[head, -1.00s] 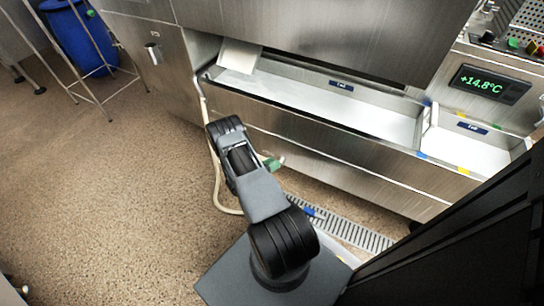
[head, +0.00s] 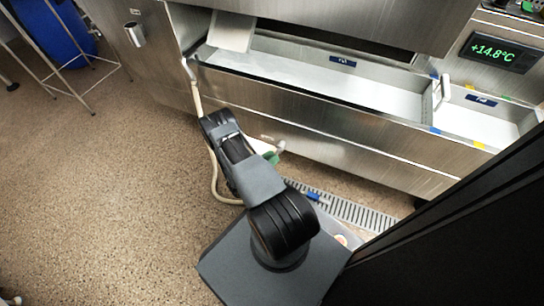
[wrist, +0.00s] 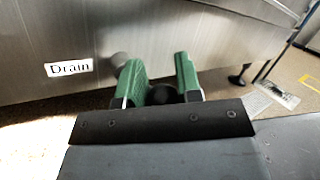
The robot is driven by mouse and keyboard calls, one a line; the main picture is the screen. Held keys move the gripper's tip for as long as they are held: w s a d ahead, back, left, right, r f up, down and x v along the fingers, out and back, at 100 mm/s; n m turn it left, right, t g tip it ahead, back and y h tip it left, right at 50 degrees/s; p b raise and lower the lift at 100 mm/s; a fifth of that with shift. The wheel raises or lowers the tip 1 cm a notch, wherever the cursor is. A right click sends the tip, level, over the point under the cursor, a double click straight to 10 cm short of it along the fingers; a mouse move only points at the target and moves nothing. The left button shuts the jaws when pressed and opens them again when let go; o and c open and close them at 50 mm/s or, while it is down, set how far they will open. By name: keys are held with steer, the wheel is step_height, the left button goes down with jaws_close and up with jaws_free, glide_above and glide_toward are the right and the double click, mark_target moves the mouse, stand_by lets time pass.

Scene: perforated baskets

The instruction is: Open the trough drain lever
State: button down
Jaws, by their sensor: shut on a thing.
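The steel trough (head: 300,112) runs across the head view, its pale inner floor showing. A white label reading "Drain" (wrist: 68,68) is on its steel front in the wrist view. My gripper (wrist: 160,85) has green fingers at that front, right of the label. Its fingers are shut around a dark, rounded part of the drain lever (wrist: 163,94), mostly hidden between them. A grey round end (wrist: 120,60) shows beside the left finger. In the head view my gripper (head: 271,158) is low at the trough front, partly hidden by my arm. The lever's exact angle cannot be told.
A pale hose (head: 210,165) hangs down the trough's left end to the floor. A floor grate (head: 355,213) lies below the front. A pale upright piece (head: 441,90) stands at the divider beside the smaller right basin (head: 480,118). Open floor lies left.

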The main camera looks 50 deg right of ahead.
steer(key=shift+s+a+f, duration=0.1)
steer(key=shift+s+f, duration=0.35)
steer(key=shift+f, duration=0.25)
steer(key=c, duration=0.8)
jaws_free()
steer(key=shift+w+r, duration=0.1)
steer(key=shift+r, duration=0.1)
steer(key=p+v, duration=0.2)
steer(key=v, duration=1.1)
steer(key=shift+w+a, duration=0.15)
steer(key=shift+a, duration=0.15)
